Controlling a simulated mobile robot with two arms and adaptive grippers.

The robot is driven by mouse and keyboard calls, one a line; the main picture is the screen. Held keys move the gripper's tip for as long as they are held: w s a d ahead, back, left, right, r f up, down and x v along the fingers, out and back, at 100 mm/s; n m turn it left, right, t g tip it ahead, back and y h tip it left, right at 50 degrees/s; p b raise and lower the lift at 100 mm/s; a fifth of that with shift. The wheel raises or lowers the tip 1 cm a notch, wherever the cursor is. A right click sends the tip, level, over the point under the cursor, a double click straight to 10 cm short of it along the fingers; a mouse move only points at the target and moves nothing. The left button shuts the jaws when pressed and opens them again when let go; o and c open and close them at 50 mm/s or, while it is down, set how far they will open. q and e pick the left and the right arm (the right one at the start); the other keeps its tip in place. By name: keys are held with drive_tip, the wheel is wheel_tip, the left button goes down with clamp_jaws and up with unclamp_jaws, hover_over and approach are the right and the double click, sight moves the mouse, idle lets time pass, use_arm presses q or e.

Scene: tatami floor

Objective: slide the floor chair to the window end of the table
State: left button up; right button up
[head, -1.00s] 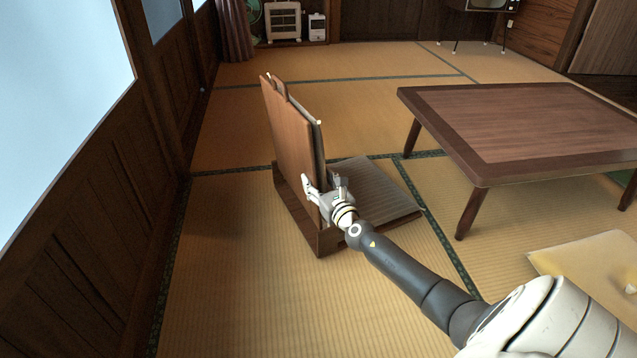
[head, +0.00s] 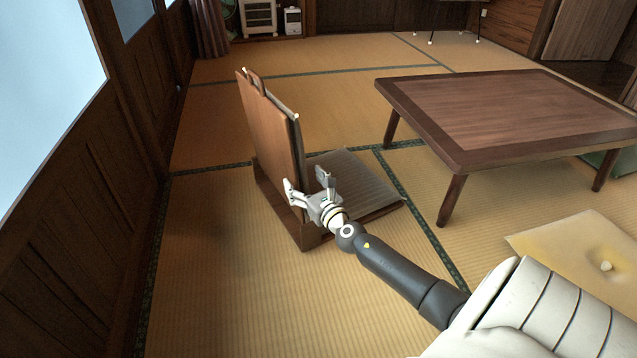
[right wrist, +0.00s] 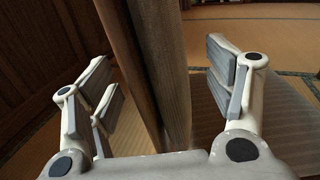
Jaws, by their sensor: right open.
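The floor chair (head: 270,132) stands on the tatami left of the low table, with a tall brown wooden backrest and a grey ribbed seat (head: 358,185) on its right side. The low wooden table (head: 500,110) is at the right, apart from the chair. My right gripper (head: 307,181) is open at the near edge of the backrest, low down, one finger on each side. In the right wrist view the backrest (right wrist: 160,70) stands between the spread fingers, with gaps on both sides. My left gripper is not in view.
A wooden wall with windows (head: 45,80) runs along the left, with bare tatami (head: 215,250) between it and the chair. A yellowish cushion (head: 570,255) lies at the lower right. A heater (head: 259,18) and curtain (head: 209,28) are at the back.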

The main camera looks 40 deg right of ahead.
drive_tip(key=v, duration=0.8)
drive_tip(key=shift+s, duration=0.35)
drive_tip(key=shift+a, duration=0.1)
